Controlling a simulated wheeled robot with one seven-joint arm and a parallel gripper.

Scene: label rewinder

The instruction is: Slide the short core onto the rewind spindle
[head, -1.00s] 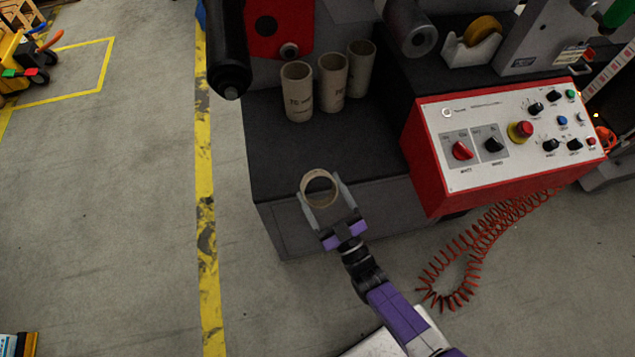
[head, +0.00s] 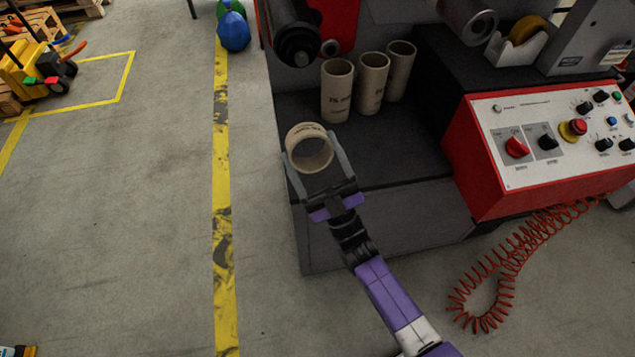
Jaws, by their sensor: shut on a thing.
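The short core (head: 308,131) is a tan cardboard ring in the head view. My gripper (head: 310,149) is shut on it, with one finger on each side. The core is held in the air near the left front of the machine's dark shelf, its opening tilted toward the camera. A black spindle-like shaft with a round end (head: 298,45) juts out at the top, beyond the core and clear of it. A grey cylinder with a bored end (head: 480,25) is at upper right. No label shows which of the two is the rewind spindle.
Several taller tan cores, including one at left (head: 337,92), stand on the dark shelf (head: 395,150) behind my gripper. A red control box (head: 480,165) stands at right with a coiled red cable (head: 480,300) below. Floor left of the machine is open.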

